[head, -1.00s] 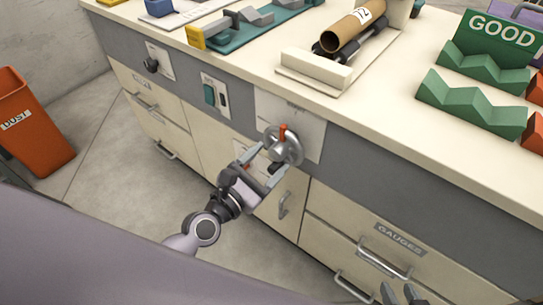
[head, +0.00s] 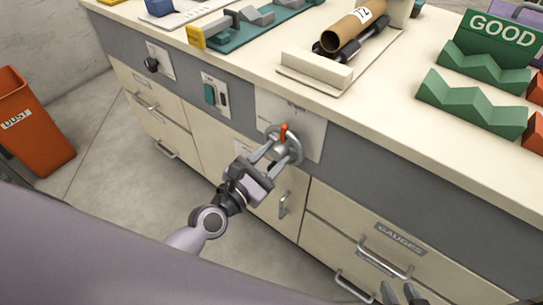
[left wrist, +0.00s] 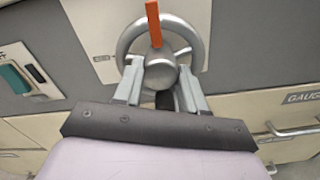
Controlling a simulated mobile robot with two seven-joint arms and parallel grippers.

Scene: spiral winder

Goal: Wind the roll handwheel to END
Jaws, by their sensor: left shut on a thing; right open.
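The roll handwheel (head: 296,148) is a grey metal ring with spokes on the cabinet's front panel, in front of a pale plate (head: 312,132). An orange pointer (head: 283,133) stands up at its top. In the left wrist view the wheel (left wrist: 199,50) shows with the orange bar (left wrist: 154,22) pointing up over a round grey knob (left wrist: 160,73). My left gripper (head: 277,150) is at the wheel, its fingers on either side of the knob and shut on it. The plate's markings are too small to read. My right gripper (head: 402,292) is open, low at the bottom edge, away from the wheel.
A switch plate (head: 215,95) and a black knob (head: 152,65) sit left of the wheel. Drawer handles (head: 385,261) stick out below. The counter holds a cardboard tube (head: 353,28) and green racks (head: 470,105). An orange dust bin (head: 35,125) stands far left.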

